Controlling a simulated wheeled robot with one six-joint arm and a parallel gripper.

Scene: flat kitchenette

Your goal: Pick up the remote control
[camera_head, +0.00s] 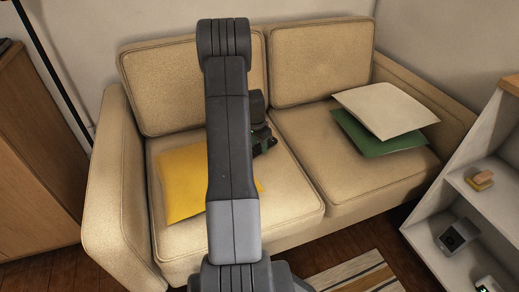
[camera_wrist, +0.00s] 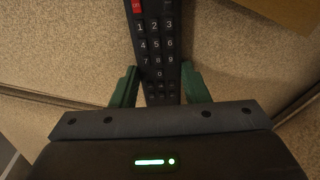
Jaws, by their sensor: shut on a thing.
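The remote control (camera_wrist: 158,45) is black with white number keys and a red key at its far end. In the wrist view it lies lengthwise between the two green fingers of my gripper (camera_wrist: 160,88), which is shut on its near end. The far end of the remote runs out of the top of the picture. Beige sofa fabric lies behind it; I cannot tell whether the remote touches it. In the head view my gripper (camera_head: 265,143) is partly hidden behind my arm over the sofa seat, and the remote cannot be made out there.
The beige sofa (camera_head: 300,185) bears a yellow cushion (camera_head: 183,180) at left and white (camera_head: 385,108) and green (camera_head: 378,140) cushions at right. A white shelf (camera_head: 480,200) stands at right, a wooden cabinet (camera_head: 35,150) at left. A striped rug (camera_head: 355,275) lies in front.

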